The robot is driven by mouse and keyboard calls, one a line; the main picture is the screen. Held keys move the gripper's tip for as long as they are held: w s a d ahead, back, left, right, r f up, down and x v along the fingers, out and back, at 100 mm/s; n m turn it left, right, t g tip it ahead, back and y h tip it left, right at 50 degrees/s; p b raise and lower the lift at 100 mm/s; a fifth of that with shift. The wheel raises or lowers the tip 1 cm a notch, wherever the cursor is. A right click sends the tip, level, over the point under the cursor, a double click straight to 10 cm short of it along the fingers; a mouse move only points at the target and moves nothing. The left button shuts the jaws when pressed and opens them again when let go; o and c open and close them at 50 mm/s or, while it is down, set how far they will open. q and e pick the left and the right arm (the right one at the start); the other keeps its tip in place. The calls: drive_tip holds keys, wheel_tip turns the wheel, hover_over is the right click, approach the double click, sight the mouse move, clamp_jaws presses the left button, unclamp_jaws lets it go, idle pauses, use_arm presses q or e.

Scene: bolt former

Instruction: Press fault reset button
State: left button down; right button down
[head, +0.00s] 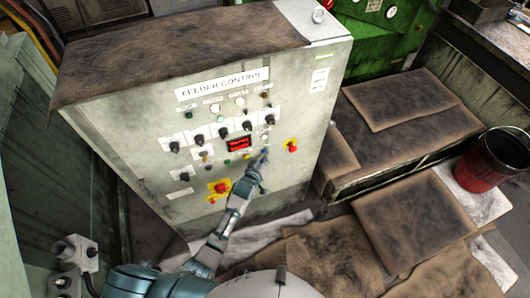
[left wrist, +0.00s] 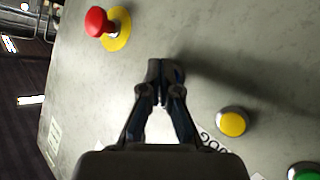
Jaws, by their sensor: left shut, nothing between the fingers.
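The grey panel (head: 150,118) marked FEEDER CONTROL carries the buttons, but their small labels are too blurred to tell which is fault reset. My left gripper (head: 264,155) is shut and empty at the lower right of the panel. In the left wrist view its closed fingertips (left wrist: 163,68) point at bare grey panel, and contact cannot be told. A yellow button (left wrist: 232,122) is to their lower right and a red mushroom button (left wrist: 98,22) on a yellow ring to their upper left. The fingers may hide a button. My right gripper is not in view.
A red digital display (head: 239,143) and several black knobs are left of and above my gripper. Another red stop button (head: 221,188) on a yellow plate is lower left. Brown mats (head: 412,218) and a red bucket (head: 487,164) lie to the right.

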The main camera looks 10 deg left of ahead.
use_arm(q)
drive_tip(key=shift+w+a, duration=0.15)
idle(0.3)
drive_tip(key=shift+r, duration=0.1)
drive_tip(key=shift+s+d+p, duration=0.45)
drive_tip(key=shift+s+p, duration=0.15)
drive_tip(key=shift+s, duration=0.15)
drive_tip(key=s+d+p, duration=0.1)
drive_tip(key=s, duration=0.2)
drive_tip(key=s+d+p, duration=0.1)
drive_tip(key=shift+s+d+p, duration=0.15)
drive_tip(key=shift+d+p, duration=0.15)
drive_tip(key=shift+d, duration=0.05)
idle(0.6)
